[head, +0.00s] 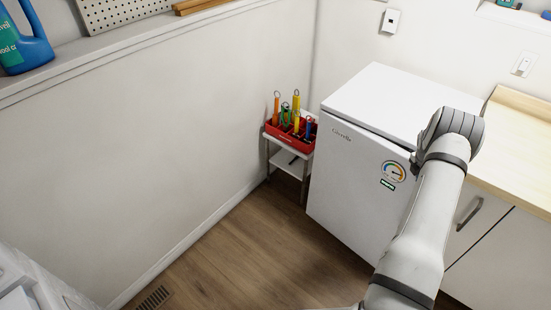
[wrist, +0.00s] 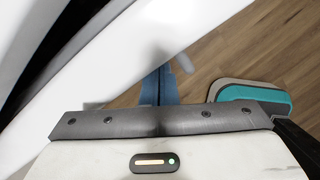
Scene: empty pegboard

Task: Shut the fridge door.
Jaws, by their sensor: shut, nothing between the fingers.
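The white fridge (head: 375,100) stands in the corner, its door (head: 345,180) facing the front. A dark gap along the top of the door widens to the right, so the door looks slightly ajar. My arm covers the door's right part and hides my gripper in the head view. In the wrist view, my gripper (wrist: 160,88) shows blue fingers together, with nothing between them. A white panel (wrist: 130,65), probably the door, runs diagonally just beyond them, with a dark gap at the far left. I cannot tell whether the fingers touch it.
A small stand (head: 287,158) with a red tool tray (head: 283,137) is left of the fridge. A wooden counter (head: 520,140) over white cabinets (head: 500,245) is at the right. The wood floor (head: 250,255) is clear in front. A teal-and-beige object (wrist: 255,98) shows in the wrist view.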

